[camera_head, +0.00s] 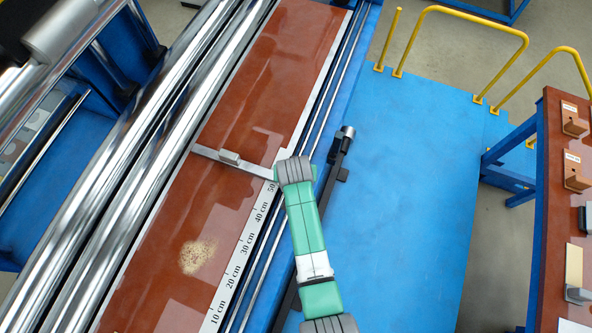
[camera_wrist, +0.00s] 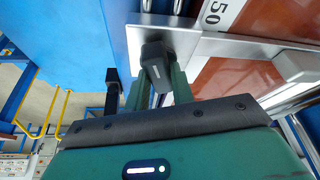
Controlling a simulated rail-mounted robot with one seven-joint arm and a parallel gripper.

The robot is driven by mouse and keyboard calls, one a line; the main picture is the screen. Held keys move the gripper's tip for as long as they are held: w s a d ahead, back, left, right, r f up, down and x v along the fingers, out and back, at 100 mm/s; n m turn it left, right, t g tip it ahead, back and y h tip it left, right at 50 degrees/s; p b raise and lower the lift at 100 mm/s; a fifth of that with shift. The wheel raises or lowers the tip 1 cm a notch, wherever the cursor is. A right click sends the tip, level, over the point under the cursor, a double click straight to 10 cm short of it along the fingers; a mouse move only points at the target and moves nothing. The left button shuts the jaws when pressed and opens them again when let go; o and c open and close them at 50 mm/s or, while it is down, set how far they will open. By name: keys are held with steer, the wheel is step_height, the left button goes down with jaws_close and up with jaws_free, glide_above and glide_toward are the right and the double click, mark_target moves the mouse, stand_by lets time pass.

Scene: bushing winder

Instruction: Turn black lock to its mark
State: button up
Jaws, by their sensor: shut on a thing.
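The black lock (camera_wrist: 154,56) sits at the end of a silver cross bar (camera_wrist: 215,43) in the wrist view. It is a dark block with a short pale line on its face. My gripper (camera_wrist: 158,84) is shut on the lock, with one green finger on each side of it. In the head view the cross bar (camera_head: 207,154) lies across the brown bed, and its right end runs under my green arm. The lock and fingertips are hidden there. I cannot make out the lock's target mark.
A ruler strip (camera_head: 244,252) marked 10 to 50 cm runs along the brown bed (camera_head: 170,265). Shiny rollers (camera_head: 130,165) lie left. A black part with a cylinder (camera_head: 345,138) stands right of my arm. Beyond are a blue platform (camera_head: 420,190), yellow rails (camera_head: 460,12) and a side table (camera_head: 550,190).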

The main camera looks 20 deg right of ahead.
steer(key=shift+w+a+m+g+h+b, duration=0.1)
steer(key=shift+m+g+h+b, duration=0.4)
steer(key=shift+m, duration=1.4)
steer(key=o, duration=1)
steer(key=v, duration=0.8)
steer(key=shift+p, duration=0.4)
